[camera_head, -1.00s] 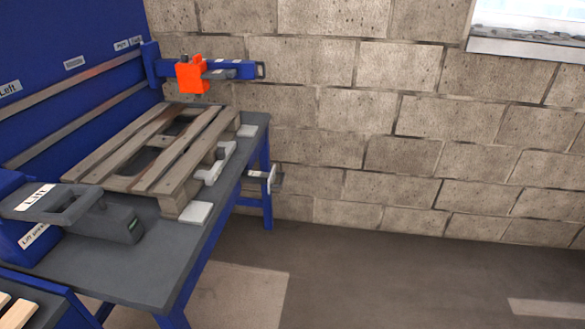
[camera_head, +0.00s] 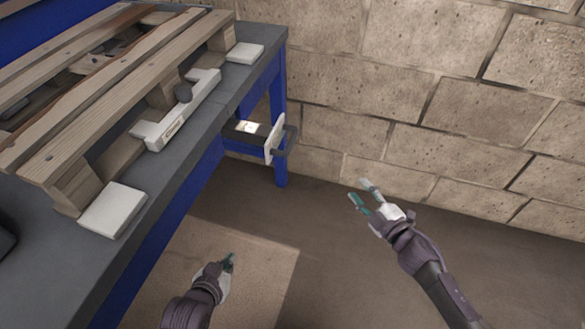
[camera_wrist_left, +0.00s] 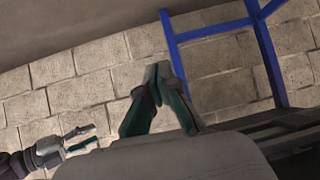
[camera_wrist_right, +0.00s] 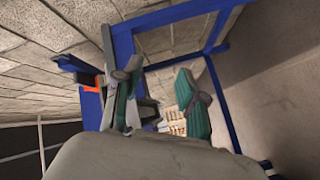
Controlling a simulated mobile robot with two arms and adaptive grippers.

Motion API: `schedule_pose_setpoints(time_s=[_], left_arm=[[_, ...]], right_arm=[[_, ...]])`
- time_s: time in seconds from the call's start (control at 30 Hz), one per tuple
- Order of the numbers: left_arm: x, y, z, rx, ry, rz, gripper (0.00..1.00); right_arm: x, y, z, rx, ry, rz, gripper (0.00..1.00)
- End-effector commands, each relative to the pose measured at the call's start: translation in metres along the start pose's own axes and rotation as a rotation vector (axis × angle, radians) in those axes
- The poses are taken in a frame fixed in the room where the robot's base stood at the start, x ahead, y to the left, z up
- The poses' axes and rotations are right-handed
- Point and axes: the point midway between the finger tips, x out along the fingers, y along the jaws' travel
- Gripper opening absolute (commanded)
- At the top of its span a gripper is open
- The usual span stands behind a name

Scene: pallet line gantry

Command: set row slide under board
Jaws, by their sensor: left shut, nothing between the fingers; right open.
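Under the bench edge in the head view is a slide-like part with a white end plate (camera_head: 274,140) and a dark handle (camera_head: 290,139). A slatted wooden pallet (camera_head: 120,75) lies on the bench above. I cannot tell which piece is the board. My left gripper (camera_head: 229,260) is shut and empty, low in front of the bench, apart from the slide; its fingers (camera_wrist_left: 160,78) meet in the left wrist view. My right gripper (camera_head: 361,192) is open and empty, to the right of and below the handle.
Blue bench legs (camera_head: 277,100) stand below. A block wall (camera_head: 420,80) closes the back. The floor in front is clear.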

Motion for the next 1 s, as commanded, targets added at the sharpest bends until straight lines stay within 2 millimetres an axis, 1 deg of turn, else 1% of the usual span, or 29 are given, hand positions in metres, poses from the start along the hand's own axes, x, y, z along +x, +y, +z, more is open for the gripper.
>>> schedule_pose_setpoints(time_s=[0.03,0.07,0.1,0.2,0.3,0.33,0.47,0.57,0.77,0.9,1.0], left_arm=[[-0.001,0.001,-0.012,0.0,0.072,0.0,0.0],[-0.009,0.001,-0.027,0.0,0.11,0.001,0.0],[-0.019,0.001,-0.043,0.0,0.154,0.001,0.0],[-0.044,0.002,-0.075,-0.001,0.243,0.001,0.0],[-0.063,0.002,-0.094,-0.001,0.297,0.002,0.0],[-0.067,0.002,-0.098,-0.001,0.308,0.002,0.0],[-0.075,0.002,-0.105,-0.001,0.323,0.002,0.0],[-0.076,0.002,-0.105,-0.001,0.317,0.001,0.0],[-0.075,0.001,-0.104,-0.001,0.308,0.001,0.0],[-0.075,0.002,-0.106,-0.001,0.323,0.001,0.0],[-0.076,0.002,-0.11,-0.001,0.348,0.003,0.0]], right_arm=[[0.009,0.003,-0.018,-0.097,0.102,0.029,0.41],[0.01,0.01,-0.033,-0.149,0.155,0.042,0.41],[0.011,0.019,-0.052,-0.213,0.218,0.058,0.41],[0.008,0.032,-0.089,-0.343,0.339,0.087,0.41],[0.003,0.037,-0.113,-0.422,0.409,0.102,0.41],[0.002,0.039,-0.117,-0.437,0.422,0.105,0.41],[0.005,0.043,-0.129,-0.464,0.445,0.111,0.41],[0.017,0.044,-0.136,-0.462,0.446,0.112,0.41],[0.054,0.045,-0.154,-0.463,0.445,0.113,0.41],[0.081,0.044,-0.167,-0.46,0.444,0.113,0.41],[0.098,0.044,-0.174,-0.46,0.442,0.113,0.41]])
